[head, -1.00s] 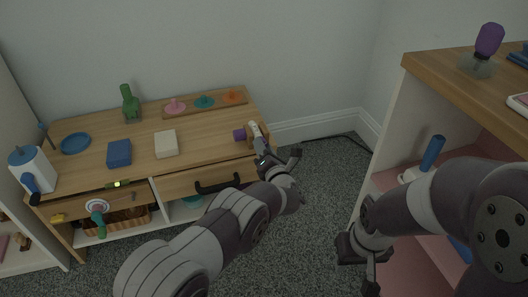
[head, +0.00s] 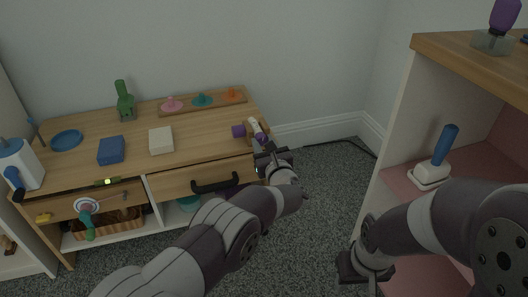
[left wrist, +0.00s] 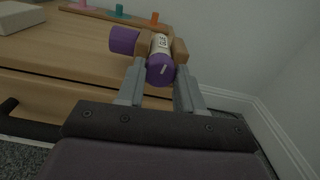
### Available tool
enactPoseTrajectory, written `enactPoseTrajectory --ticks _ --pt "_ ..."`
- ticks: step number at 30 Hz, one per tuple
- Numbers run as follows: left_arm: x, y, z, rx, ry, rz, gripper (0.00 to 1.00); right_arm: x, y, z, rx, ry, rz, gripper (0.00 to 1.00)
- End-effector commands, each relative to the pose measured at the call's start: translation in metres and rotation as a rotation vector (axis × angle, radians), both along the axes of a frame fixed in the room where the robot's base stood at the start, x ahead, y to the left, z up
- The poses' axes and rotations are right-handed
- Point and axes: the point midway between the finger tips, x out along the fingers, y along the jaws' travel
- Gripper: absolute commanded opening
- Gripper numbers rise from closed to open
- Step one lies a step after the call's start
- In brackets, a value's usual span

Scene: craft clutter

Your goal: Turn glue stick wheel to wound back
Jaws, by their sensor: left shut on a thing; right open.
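The glue stick (head: 254,126) lies at the right end of the wooden desk. In the left wrist view its white labelled barrel (left wrist: 160,43) lies between two brown blocks, with its purple wheel (left wrist: 160,70) facing me. A purple cylinder (left wrist: 124,40), perhaps the cap, is just left of it. My left gripper (left wrist: 161,68) is shut on the wheel, one finger on each side. In the head view my left gripper (head: 268,154) is at the desk's right front edge. My right gripper (head: 355,266) is open and empty, low beside the right cabinet.
The desk (head: 200,148) also bears a white block (head: 161,140), a blue box (head: 111,150), a green bottle (head: 125,105) and a peg board (head: 205,104). A drawer handle (head: 215,183) juts out in front. The cabinet (head: 395,140) stands at right.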

Motion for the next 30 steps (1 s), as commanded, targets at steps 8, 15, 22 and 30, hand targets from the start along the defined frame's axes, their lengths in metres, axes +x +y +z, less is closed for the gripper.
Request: enactPoseTrajectory --ticks 8,15,22,30 --pt "-0.001 0.0 -0.005 -0.119 -0.033 -0.001 0.06 0.0 0.0 -0.02 0.0 0.0 0.0 0.43" --pt "-0.001 0.0 -0.003 -0.161 -0.048 -0.001 0.06 0.0 0.0 -0.024 0.0 0.0 0.0 0.43" --pt "-0.001 0.0 -0.002 -0.167 -0.05 0.0 0.06 0.0 0.0 -0.024 0.0 0.0 0.0 0.43" --pt "0.0 0.0 -0.002 -0.167 -0.05 0.0 0.62 0.0 0.0 -0.024 0.0 0.0 0.0 0.43"
